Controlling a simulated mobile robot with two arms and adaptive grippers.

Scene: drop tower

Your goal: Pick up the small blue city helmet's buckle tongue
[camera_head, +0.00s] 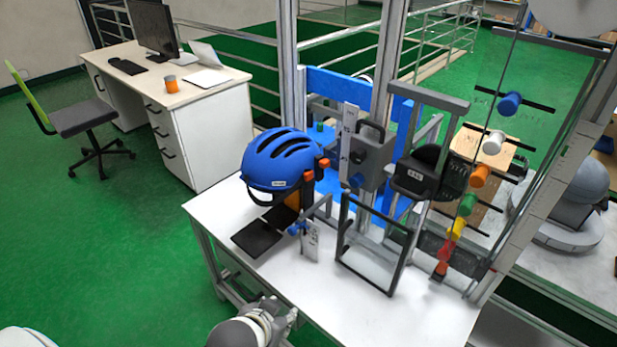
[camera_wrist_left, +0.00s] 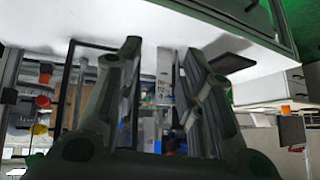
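The blue city helmet (camera_head: 280,160) sits on a stand at the left part of the white table in the head view. Its buckle tongue cannot be made out; any straps under the helmet are too small or hidden. My left gripper (camera_head: 283,309) is at the table's front edge, below and in front of the helmet and apart from it. In the left wrist view its two fingers (camera_wrist_left: 162,52) stand apart with nothing gripped between them. The helmet is not clearly seen in that view. My right gripper is not in view.
A dark plate (camera_head: 256,238) lies on the white table (camera_head: 420,320) below the helmet. A dark frame (camera_head: 372,268) and a grey box (camera_head: 372,158) stand to the right. Coloured knobs (camera_head: 468,204) line the tower. The table's front right is clear.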

